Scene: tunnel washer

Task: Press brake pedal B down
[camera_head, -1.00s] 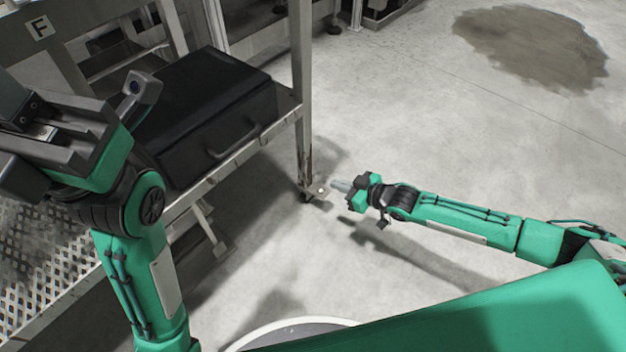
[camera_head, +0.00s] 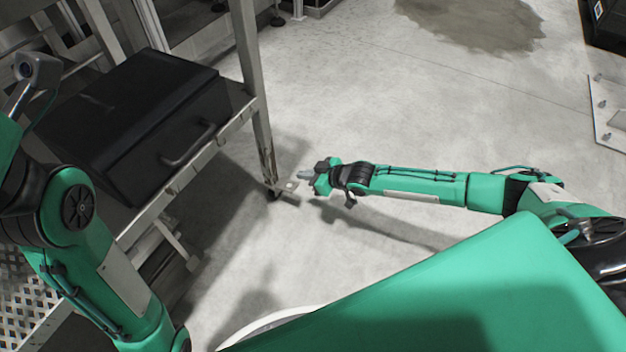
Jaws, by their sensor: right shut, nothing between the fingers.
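A small pale metal pedal (camera_head: 288,186) sticks out near the floor at the foot of the cart's front right leg, by its caster. No letter is readable on it, so I cannot tell whether it is brake pedal B. My right gripper (camera_head: 303,174) is shut and empty, its grey fingertips pointing left at the pedal's right end. I cannot tell whether they touch it or are a little above it. My left arm stands at the left edge, and its fingers are outside the picture.
The metal cart (camera_head: 265,145) carries a black case (camera_head: 130,115) with a handle. Open concrete floor (camera_head: 400,110) lies right of the cart, with a dark stain (camera_head: 475,22) at the back. A black crate (camera_head: 606,22) and a pale plate (camera_head: 612,115) are at the far right.

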